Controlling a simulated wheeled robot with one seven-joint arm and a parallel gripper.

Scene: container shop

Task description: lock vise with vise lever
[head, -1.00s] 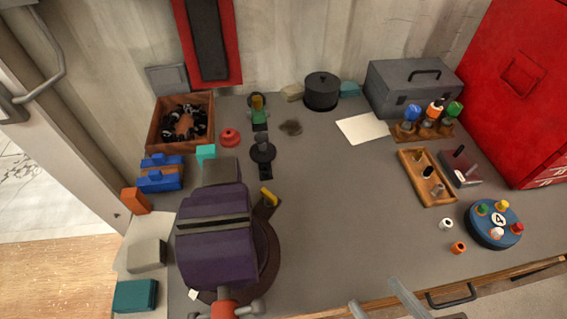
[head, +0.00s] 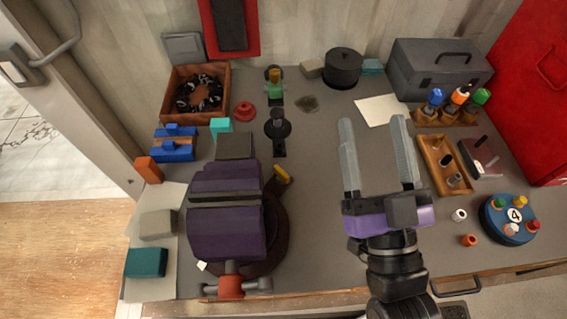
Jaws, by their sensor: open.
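The purple vise (head: 225,226) stands on its dark round base at the left front of the bench. Its front screw with a red-orange hub and grey handle bar (head: 232,286) reaches the bench's front edge. A short lever with a yellow grip (head: 282,174) sticks out from the right side of the base. I cannot tell whether the vise is locked. My gripper (head: 379,124) is open and empty, over the middle of the bench, to the right of the vise and its yellow lever and apart from both.
A wooden tray (head: 421,143), a screwdriver rack (head: 446,120) and a round blue holder (head: 493,226) stand to the right. A black pot (head: 342,88) and grey toolbox (head: 400,68) stand at the back. The bench between vise and gripper is clear.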

